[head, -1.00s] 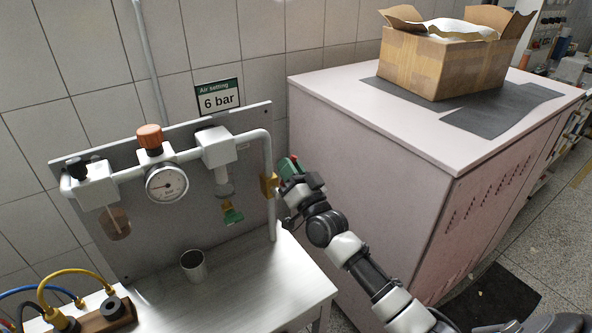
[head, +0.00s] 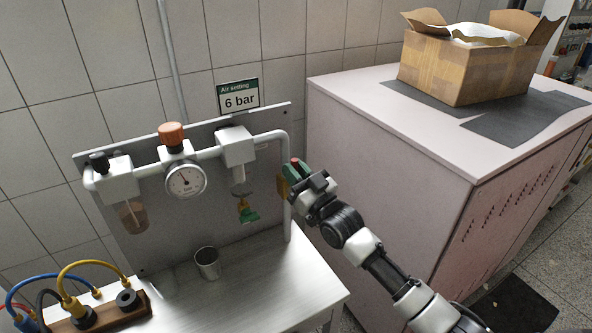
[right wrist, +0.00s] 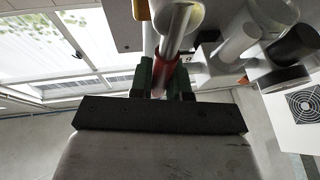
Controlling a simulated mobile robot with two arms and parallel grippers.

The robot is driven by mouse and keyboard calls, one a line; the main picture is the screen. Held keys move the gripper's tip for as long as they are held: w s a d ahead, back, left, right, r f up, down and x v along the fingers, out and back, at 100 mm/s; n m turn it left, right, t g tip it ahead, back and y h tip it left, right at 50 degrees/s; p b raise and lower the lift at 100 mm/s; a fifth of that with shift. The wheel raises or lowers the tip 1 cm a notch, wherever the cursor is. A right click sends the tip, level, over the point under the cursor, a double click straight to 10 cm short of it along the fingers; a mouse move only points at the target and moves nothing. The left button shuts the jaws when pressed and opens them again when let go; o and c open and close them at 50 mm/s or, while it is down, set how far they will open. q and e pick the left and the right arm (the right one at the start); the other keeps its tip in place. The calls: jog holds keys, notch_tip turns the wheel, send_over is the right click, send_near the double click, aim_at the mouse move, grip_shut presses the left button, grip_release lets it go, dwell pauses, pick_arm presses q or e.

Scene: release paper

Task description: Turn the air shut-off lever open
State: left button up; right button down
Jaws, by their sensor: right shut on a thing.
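The air shut-off lever shows as a red grip (right wrist: 158,80) between green fingers in the right wrist view. A little of its red (head: 295,161) also shows in the head view. The brass valve body (head: 282,187) sits on the grey downpipe at the right edge of the panel. My right gripper (head: 294,173) is at this valve, reaching in from the right. In the right wrist view the gripper (right wrist: 160,78) is shut on the lever. The fingers hide much of the lever, so its exact angle is hard to tell. My left gripper is not in view.
The panel carries a pressure gauge (head: 185,180) with an orange knob (head: 172,134) and a green drain valve (head: 248,213). A metal cup (head: 207,263) and a hose block (head: 130,308) stand on the bench. A large pink cabinet (head: 385,180) is close on the right.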

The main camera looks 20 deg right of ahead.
jog(key=c, duration=1.1)
grip_release()
jog(key=b+v, duration=0.2)
jog(key=v, duration=0.8)
jog(key=shift+s+f, duration=0.2)
jog(key=shift+s, duration=0.15)
